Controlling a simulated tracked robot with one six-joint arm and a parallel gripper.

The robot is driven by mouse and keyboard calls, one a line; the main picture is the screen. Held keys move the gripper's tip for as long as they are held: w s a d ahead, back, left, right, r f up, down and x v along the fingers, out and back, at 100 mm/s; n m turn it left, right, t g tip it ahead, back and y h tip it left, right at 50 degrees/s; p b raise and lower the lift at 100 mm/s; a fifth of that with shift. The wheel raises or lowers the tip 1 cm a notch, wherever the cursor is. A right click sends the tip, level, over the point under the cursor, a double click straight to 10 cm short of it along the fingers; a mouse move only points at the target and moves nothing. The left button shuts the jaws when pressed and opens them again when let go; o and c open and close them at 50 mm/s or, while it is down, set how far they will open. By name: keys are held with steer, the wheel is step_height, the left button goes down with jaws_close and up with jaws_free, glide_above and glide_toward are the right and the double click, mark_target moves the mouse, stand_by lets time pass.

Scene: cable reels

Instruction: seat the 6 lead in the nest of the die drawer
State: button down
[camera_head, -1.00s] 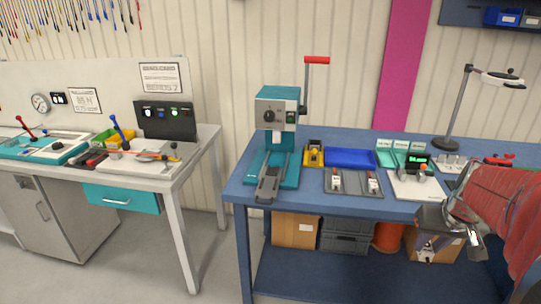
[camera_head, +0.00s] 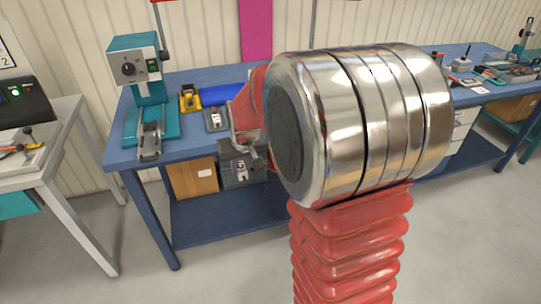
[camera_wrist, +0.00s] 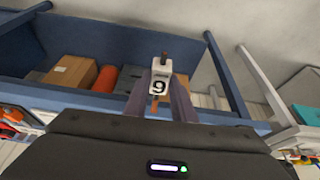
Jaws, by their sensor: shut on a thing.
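My gripper (camera_wrist: 160,92) is shut on a lead (camera_wrist: 159,73) with a white tag, dark tip and orange-brown end. The tag's digit reads as 9 in the wrist view, where the scene appears upside down, so it is a 6 turned over. In the head view my gripper (camera_head: 250,150) is in front of the bench's front edge, right of the press (camera_head: 135,60); my arm hides part of it, and the lead is hard to make out there. The die drawer (camera_head: 149,143) appears as the dark slide sticking out at the press's foot. Its nest is too small to make out.
On the blue bench (camera_head: 200,150), a yellow tool (camera_head: 190,98), a blue bin (camera_head: 222,95) and a grey rack (camera_head: 215,119) with a white-tagged lead stand right of the press. My arm covers the middle bench. Open floor lies in front.

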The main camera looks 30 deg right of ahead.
steer(key=w+a+f+n, duration=0.1)
steer(key=a+f, duration=0.1)
steer(key=a, duration=0.5)
steer(key=w+a+f+n+y, duration=0.1)
steer(key=a+f, duration=0.2)
steer(key=a, duration=0.4)
steer(key=shift+w+f+n, duration=0.25)
steer(key=shift+f+n, duration=0.05)
steer(key=shift+n, duration=0.1)
steer(key=shift+a, duration=0.15)
